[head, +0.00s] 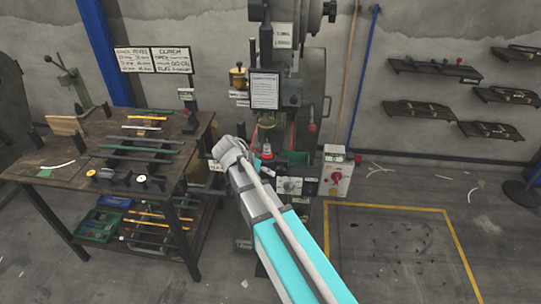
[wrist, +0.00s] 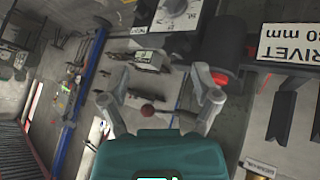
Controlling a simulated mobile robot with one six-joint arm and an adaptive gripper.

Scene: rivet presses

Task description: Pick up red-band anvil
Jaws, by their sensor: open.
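My gripper (wrist: 160,105) is open, with its two grey fingers spread and nothing between them in the wrist view. A dark cylinder (wrist: 222,40) with a red band at its end stands just beyond the right finger. It may be the red-band anvil, but I cannot be sure. In the head view a small pale part with red on it (head: 267,150) sits at the middle of the press (head: 290,95), just right of my wrist. I cannot tell whether it is the same thing. My gripper's fingers are not clear in the head view.
A workbench (head: 40,172) with rods and small dark cylinders stands left. Wall shelves (head: 435,68) hang right. A yellow floor outline (head: 390,207) marks open floor. A dial panel (wrist: 180,12) and a rivet sign (wrist: 290,42) are close by in the wrist view.

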